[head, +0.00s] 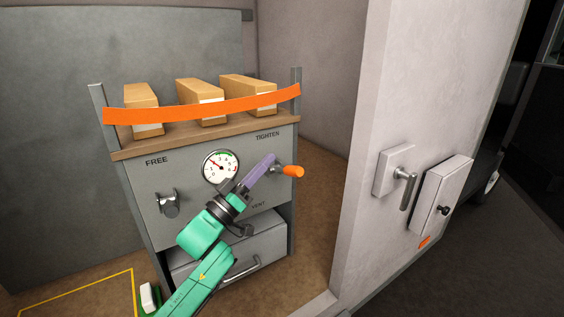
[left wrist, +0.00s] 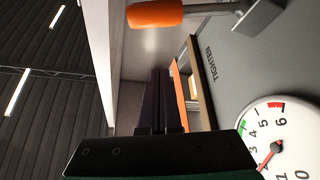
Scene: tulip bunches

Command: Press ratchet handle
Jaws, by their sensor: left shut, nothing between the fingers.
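The ratchet handle (head: 292,171) is an orange grip on a short metal lever at the right of the grey panel, below the word TIGHTEN. Its orange grip also shows at the top of the left wrist view (left wrist: 155,14). My left gripper (head: 270,159) has purple fingers, shut and empty, with the tips just left of the handle and close to its lever. Whether they touch cannot be told. In the left wrist view the dark closed fingers (left wrist: 160,78) lie below the grip in the picture, with a gap visible. My right gripper is not in view.
An orange strap (head: 206,109) runs across several cardboard boxes (head: 201,90) on the wooden top. The panel bears a round gauge (head: 220,166), a FREE knob (head: 168,203) and a drawer (head: 215,262) below. A pale wall (head: 365,130) with a lever stands right.

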